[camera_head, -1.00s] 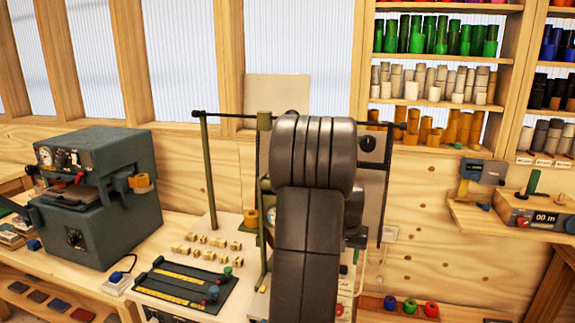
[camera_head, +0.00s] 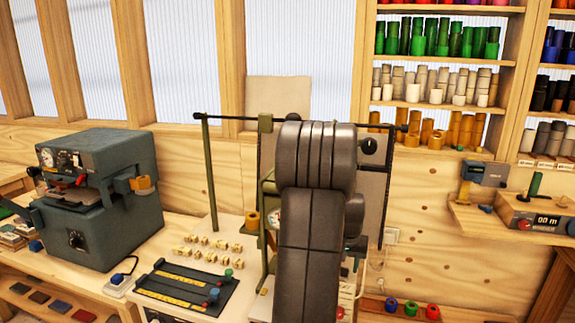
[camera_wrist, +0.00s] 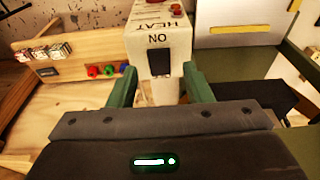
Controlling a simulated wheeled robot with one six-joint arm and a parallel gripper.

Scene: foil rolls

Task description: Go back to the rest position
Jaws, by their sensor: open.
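My gripper (camera_wrist: 160,90) shows in the wrist view as two green fingers, apart from each other, with nothing held between them. Beyond and between the fingers stands a pale box (camera_wrist: 159,22) marked HEAT and ON, with a dark switch on its face. I cannot tell the exact gap between the fingers and the box. In the head view my own dark arm covers the middle of the bench, and the gripper is hidden behind it.
A dark grey press (camera_head: 98,200) stands at the left. A black plate with yellow strips (camera_head: 186,285) and several small blocks (camera_head: 208,243) lie on the bench. A green frame (camera_head: 208,165) stands behind my arm. Shelves of foil rolls (camera_head: 436,85) are at the right.

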